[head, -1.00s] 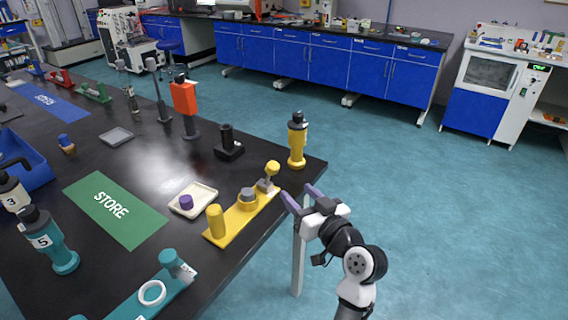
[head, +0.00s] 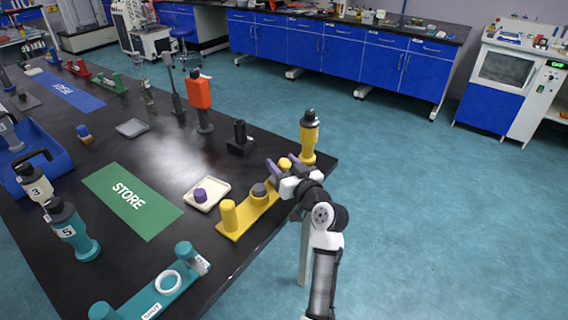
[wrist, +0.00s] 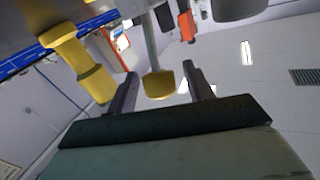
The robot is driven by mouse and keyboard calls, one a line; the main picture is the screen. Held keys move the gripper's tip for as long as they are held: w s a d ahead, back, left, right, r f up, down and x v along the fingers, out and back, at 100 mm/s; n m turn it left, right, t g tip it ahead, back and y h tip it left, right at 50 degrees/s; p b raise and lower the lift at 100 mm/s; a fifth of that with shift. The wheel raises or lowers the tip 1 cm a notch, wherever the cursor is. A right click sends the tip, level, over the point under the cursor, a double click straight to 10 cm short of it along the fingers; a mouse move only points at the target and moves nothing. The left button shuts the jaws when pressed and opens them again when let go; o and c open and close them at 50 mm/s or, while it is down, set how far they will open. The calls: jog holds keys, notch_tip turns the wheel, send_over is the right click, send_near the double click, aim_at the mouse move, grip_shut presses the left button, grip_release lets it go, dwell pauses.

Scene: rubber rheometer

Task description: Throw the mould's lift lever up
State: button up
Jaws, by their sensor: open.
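The lift lever shows as a yellow knob (head: 284,163) on a grey stem, at the far end of the yellow mould base (head: 235,230) near the table's right edge. In the wrist view the knob (wrist: 159,86) appears between my fingers, with gaps on both sides. My gripper (head: 282,165) is open at the lever, its purple fingers on either side of the knob. Contact cannot be told. A grey-topped round piece (head: 260,192) and a yellow post (head: 228,215) stand on the same base. The lever's lower part is largely hidden by my gripper in the head view.
A yellow bottle-like tool (head: 309,138) stands just beyond the lever; it also shows in the wrist view (wrist: 80,62). A black stand (head: 240,140) and a cream tray (head: 206,193) are to the left. A teal base (head: 165,288) lies nearer. Floor right of the table is clear.

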grip_shut()
jog(key=shift+f+b, duration=0.1)
jog(key=shift+b, duration=0.25)
jog(key=b, duration=0.2)
jog(key=f+t+b, duration=0.1)
jog(key=b, duration=0.1)
jog(key=shift+s+d+y, duration=0.25)
jog(key=shift+d+y, duration=0.05)
jog(key=shift+s+d+r+m+t+b, duration=0.1)
jog(key=shift+d+r+m+t+b, duration=0.2)
jog(key=shift+b, duration=0.95)
jog(key=shift+a, duration=0.1)
